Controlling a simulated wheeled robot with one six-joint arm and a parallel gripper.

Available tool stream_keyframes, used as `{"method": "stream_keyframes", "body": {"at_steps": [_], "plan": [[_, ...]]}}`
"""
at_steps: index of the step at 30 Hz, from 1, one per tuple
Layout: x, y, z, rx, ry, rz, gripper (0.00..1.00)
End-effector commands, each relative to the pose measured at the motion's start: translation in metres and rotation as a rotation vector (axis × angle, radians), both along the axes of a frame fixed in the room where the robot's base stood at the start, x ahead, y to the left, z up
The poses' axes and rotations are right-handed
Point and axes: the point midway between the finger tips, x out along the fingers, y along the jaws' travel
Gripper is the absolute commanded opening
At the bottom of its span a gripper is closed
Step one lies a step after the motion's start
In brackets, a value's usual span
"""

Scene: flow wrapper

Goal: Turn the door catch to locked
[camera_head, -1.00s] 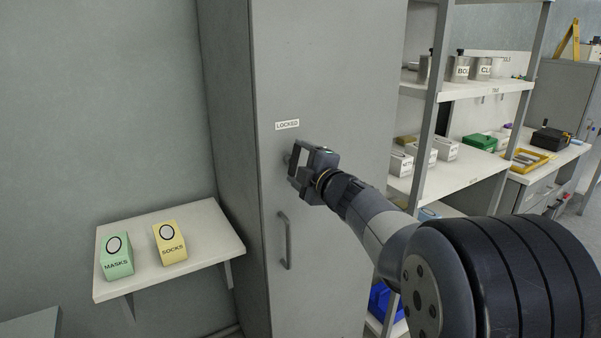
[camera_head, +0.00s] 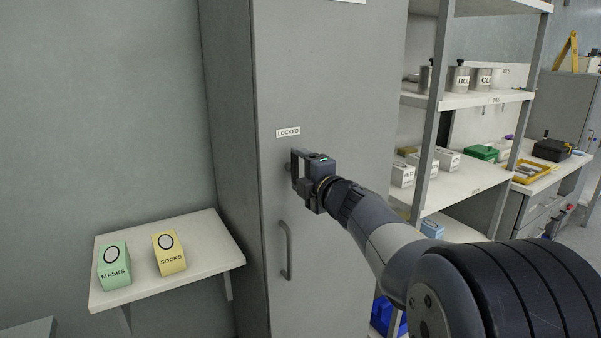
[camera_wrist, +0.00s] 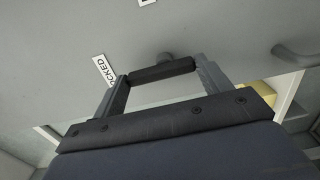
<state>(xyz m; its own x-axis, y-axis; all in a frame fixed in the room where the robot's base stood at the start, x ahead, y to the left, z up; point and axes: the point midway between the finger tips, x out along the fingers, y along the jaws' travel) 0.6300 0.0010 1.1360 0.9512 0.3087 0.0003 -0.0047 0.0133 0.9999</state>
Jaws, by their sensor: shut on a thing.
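The grey cabinet door (camera_head: 345,100) bears a LOCKED label (camera_head: 288,132), which also shows in the wrist view (camera_wrist: 104,71). My gripper (camera_head: 296,168) is at the door just below this label. In the wrist view, my gripper (camera_wrist: 162,80) is shut on the ends of the catch's dark bar (camera_wrist: 160,72), one finger at each end. A round grey stub (camera_wrist: 166,57) shows behind the bar, at the door. In the head view the held bar stands close to upright, and my gripper partly hides the catch.
A vertical door handle (camera_head: 286,250) is below my gripper. A wall shelf (camera_head: 215,240) at left holds a green MASKS box (camera_head: 114,266) and a yellow SOCKS box (camera_head: 169,253). An open rack (camera_head: 455,195) with boxes and canisters stands to the right.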

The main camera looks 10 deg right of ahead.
Motion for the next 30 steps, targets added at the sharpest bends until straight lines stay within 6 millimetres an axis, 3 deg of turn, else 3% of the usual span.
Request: {"method": "stream_keyframes", "body": {"at_steps": [1, 2, 9, 20, 30], "plan": [[0.0, 0.0, -0.001, -0.004, 0.0, 0.001, 0.5], [0.0, 0.0, -0.001, -0.004, 0.0, 0.001, 0.73], [0.0, 0.0, 0.0, -0.002, 0.0, 0.0, 0.93], [-0.006, -0.002, 0.001, -0.002, -0.002, 0.0, 0.95], [-0.062, -0.021, 0.001, -0.003, -0.002, -0.003, 0.95]]}}
